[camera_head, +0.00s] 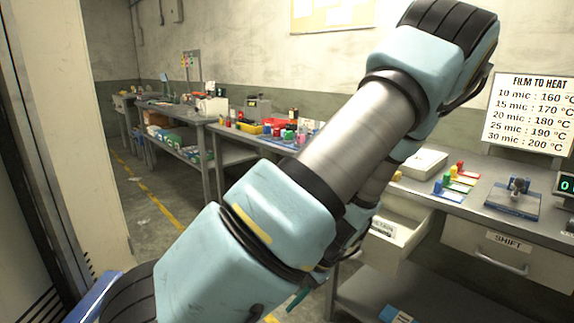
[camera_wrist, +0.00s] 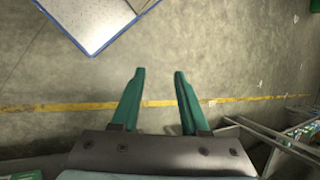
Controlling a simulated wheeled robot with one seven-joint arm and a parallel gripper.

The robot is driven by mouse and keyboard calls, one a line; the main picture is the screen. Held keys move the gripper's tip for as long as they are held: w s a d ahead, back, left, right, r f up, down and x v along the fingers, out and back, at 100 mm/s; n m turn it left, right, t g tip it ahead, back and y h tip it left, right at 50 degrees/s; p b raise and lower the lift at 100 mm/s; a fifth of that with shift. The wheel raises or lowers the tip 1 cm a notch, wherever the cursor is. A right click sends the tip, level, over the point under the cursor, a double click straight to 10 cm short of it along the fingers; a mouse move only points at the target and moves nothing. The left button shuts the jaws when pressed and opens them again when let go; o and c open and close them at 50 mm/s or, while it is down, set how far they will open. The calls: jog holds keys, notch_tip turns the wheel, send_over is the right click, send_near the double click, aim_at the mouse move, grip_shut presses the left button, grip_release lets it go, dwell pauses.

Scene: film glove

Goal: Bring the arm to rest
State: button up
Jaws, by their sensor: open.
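My gripper (camera_wrist: 158,88) shows in the wrist view with its two green fingers apart. Nothing is between them. They point over the bare concrete floor, and a yellow floor line (camera_wrist: 60,106) runs across behind them. In the head view my arm crosses the picture from lower left to upper right, bent at an elbow at top right. The arm hides most of my gripper there; a green finger tip (camera_head: 297,299) shows below it.
At right stands a workbench (camera_head: 480,204) with an open drawer (camera_head: 398,238), a drawer marked SHIFT (camera_head: 500,250), and coloured items. A film-to-heat sign (camera_head: 528,115) hangs above. More benches (camera_head: 185,117) line the back wall. A pale panel (camera_head: 65,120) stands at left.

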jog(key=a+r+n+h, duration=0.3)
jog(key=r, duration=0.5)
jog(key=a+r+n+t+h, duration=0.1)
jog(key=a+r+n+h, duration=0.2)
jog(key=r, duration=0.6)
jog(key=shift+s+a+r+n, duration=0.15)
jog(key=shift+s+a+n, duration=0.25)
jog(key=shift+a+n, duration=0.1)
